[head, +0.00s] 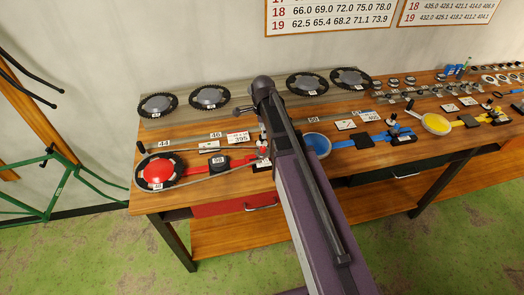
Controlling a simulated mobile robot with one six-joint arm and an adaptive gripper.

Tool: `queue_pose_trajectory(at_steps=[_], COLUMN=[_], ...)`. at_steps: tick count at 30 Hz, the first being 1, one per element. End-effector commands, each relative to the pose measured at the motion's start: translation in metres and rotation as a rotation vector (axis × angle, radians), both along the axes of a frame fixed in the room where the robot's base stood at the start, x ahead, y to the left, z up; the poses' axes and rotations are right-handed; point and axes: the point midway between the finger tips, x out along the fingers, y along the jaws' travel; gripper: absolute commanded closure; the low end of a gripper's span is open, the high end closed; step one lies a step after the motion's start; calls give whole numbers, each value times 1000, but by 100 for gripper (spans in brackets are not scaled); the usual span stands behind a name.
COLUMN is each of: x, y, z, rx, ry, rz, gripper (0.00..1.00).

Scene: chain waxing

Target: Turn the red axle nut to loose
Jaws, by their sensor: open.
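The red station lies at the left end of the wooden bench. Its red stand (264,163) is at the right end of a red strap (242,162), just left of my arm. The red axle nut is too small to pick out, and my arm hides part of that area.
A round black ring with a red centre (159,171) lies at the bench's left end. Several chainrings (209,97) stand along the back. A blue dish (317,145) and a yellow dish (436,124) are to the right.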

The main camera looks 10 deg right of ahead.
Motion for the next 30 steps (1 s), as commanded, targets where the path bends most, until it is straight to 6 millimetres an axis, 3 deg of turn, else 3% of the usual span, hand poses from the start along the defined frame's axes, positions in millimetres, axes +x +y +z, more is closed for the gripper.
queue_pose_trajectory(at_steps=[30], x=[0], y=[-1], z=[-80], rx=[0], ry=[0], rz=[-1], gripper=[31])
